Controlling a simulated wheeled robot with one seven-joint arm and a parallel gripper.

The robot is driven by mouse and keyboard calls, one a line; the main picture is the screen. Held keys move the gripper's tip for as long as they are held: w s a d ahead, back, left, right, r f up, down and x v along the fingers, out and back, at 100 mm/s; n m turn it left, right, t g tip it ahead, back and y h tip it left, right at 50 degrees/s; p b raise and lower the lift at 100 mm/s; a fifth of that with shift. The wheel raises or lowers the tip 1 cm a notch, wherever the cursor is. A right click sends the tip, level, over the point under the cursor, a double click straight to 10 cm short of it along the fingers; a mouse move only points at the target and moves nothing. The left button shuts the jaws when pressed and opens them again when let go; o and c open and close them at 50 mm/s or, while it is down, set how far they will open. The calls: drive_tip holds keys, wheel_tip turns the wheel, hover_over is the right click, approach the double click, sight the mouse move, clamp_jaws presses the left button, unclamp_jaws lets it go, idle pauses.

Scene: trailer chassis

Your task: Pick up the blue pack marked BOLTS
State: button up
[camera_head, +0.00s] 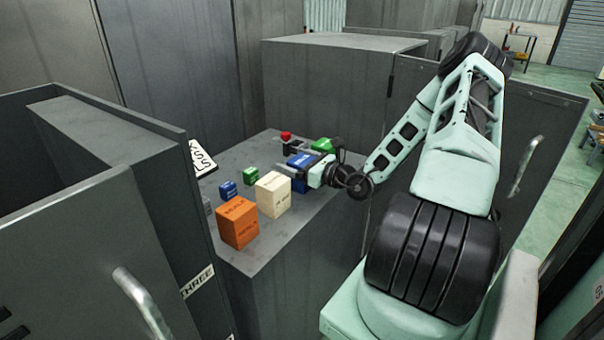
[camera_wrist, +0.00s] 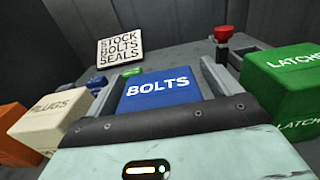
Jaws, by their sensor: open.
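The blue pack marked BOLTS (camera_wrist: 158,87) fills the middle of the wrist view, its white lettering facing me. In the head view the blue pack (camera_head: 299,186) stands on the grey bench top, partly covered by my gripper. My gripper (camera_head: 308,163) is open, and in the wrist view its two fingers (camera_wrist: 160,80) lie along the left and right sides of the pack. I cannot tell whether either finger touches it. The pack's lower part is hidden behind the gripper body in the wrist view.
A green LATCH-marked pack (camera_wrist: 288,80) stands close on the right. A cream PLUGS pack (camera_head: 273,196) and an orange pack (camera_head: 237,222) stand on the left.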

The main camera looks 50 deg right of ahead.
drive_tip(key=c, duration=1.2)
